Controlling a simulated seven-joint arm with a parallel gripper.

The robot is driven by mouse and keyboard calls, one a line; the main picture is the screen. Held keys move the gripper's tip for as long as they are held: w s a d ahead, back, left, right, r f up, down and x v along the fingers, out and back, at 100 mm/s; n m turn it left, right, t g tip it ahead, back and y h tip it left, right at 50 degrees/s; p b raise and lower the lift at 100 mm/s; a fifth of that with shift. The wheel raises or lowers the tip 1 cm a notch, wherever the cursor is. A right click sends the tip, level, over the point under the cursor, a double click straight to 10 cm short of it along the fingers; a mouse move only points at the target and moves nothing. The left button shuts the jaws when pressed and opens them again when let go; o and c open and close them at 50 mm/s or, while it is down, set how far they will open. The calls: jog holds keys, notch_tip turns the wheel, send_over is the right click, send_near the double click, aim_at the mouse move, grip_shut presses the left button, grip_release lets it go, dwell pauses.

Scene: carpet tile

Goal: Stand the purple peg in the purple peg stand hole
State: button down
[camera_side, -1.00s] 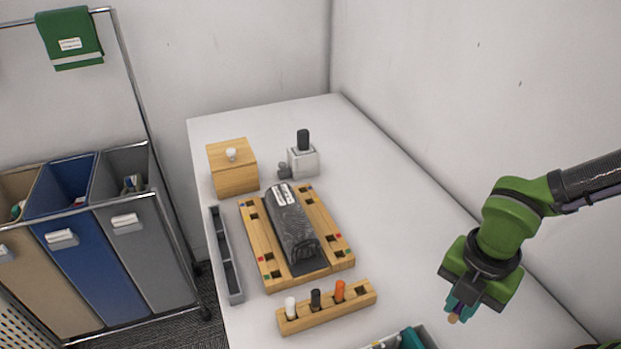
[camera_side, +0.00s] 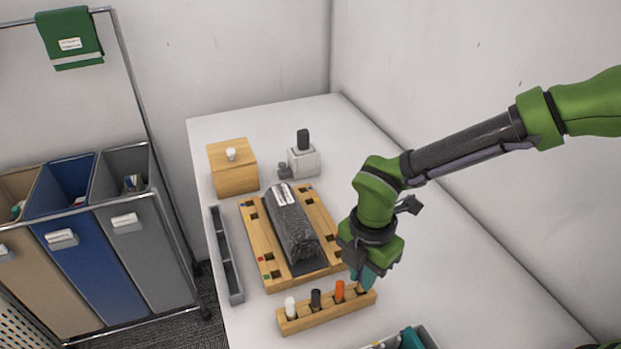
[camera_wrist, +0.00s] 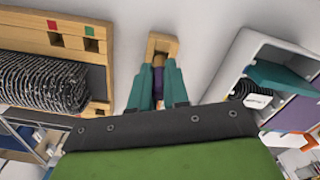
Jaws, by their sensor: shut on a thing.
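The peg stand (camera_side: 328,312) is a long wooden block. A white peg (camera_side: 290,305), a black peg (camera_side: 315,298) and an orange peg (camera_side: 339,290) stand upright in it. My gripper (camera_side: 362,283) is shut at the stand's right end, over the hole there, which it hides. In the wrist view, the purple peg (camera_wrist: 158,82) is held between the teal fingers, and the stand's end (camera_wrist: 163,43) shows just beyond them. The fingers hide much of the peg. I cannot tell whether its lower end is above the hole or inside it.
A wooden board (camera_side: 259,245) with a dark ribbed roll (camera_side: 290,225) lies close behind the stand. A grey bin (camera_side: 428,335) with teal contents is at the front. A narrow grey tray (camera_side: 226,262) runs along the left edge. The table's right side is clear.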

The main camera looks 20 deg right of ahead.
jog(key=shift+f, duration=1.05)
jog(key=shift+f, duration=0.15)
jog(key=c, duration=1.1)
grip_release()
